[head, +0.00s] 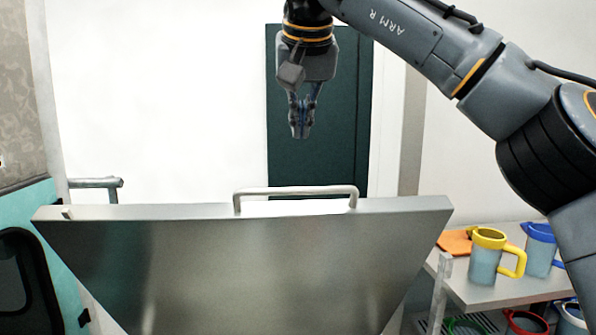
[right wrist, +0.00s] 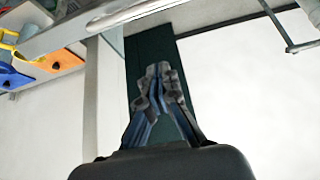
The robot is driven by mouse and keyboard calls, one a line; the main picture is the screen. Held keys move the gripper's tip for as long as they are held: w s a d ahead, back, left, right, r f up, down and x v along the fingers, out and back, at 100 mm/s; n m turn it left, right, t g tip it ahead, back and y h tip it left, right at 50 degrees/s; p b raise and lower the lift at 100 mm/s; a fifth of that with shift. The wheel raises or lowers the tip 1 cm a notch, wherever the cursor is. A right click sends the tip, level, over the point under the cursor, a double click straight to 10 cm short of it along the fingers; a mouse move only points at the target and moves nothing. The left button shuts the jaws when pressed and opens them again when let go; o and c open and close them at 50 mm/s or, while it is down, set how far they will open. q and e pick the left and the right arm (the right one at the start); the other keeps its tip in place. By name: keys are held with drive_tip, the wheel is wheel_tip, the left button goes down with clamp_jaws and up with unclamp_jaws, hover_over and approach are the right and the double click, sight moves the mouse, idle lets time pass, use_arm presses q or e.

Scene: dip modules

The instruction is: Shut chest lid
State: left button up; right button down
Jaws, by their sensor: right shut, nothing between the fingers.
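The chest lid (head: 240,265) is a broad grey metal panel in the lower middle of the head view. It stands raised, with its face toward me. A bar handle (head: 297,191) runs along its top edge. My right gripper (head: 300,134) is above and beyond the handle, pointing down, shut and empty, apart from the lid. In the right wrist view its fingertips (right wrist: 158,72) are together, and a metal edge shows at the top. The chest body below the lid is hidden. My left gripper is not in view.
A metal shelf (head: 500,285) at the right bears a yellow-handled mug (head: 486,257), a blue-lidded mug (head: 539,249) and an orange item (head: 456,242). More mugs sit below. A teal cabinet (head: 40,205) stands at the left. A dark green door panel (head: 340,120) is on the white wall behind.

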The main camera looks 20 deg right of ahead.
sight(300, 211)
drive_tip(key=f, duration=0.1)
drive_tip(key=w+f+p, duration=0.1)
drive_tip(key=f, duration=0.3)
drive_tip(key=shift+w+d+p, duration=0.15)
drive_tip(key=shift+w+p, duration=0.15)
drive_tip(key=p+x, duration=0.1)
drive_tip(key=x, duration=0.2)
drive_tip(key=shift+w, duration=0.15)
drive_tip(key=shift+f, duration=0.4)
drive_tip(key=s, duration=0.2)
drive_tip(key=shift+s+a+p, duration=0.25)
drive_tip(key=shift+s+p, duration=0.05)
drive_tip(key=shift+s, duration=0.1)
drive_tip(key=shift+s+a, duration=0.1)
drive_tip(key=shift+s, duration=0.25)
drive_tip(key=shift+w+f, duration=0.25)
drive_tip(key=shift+w, duration=0.1)
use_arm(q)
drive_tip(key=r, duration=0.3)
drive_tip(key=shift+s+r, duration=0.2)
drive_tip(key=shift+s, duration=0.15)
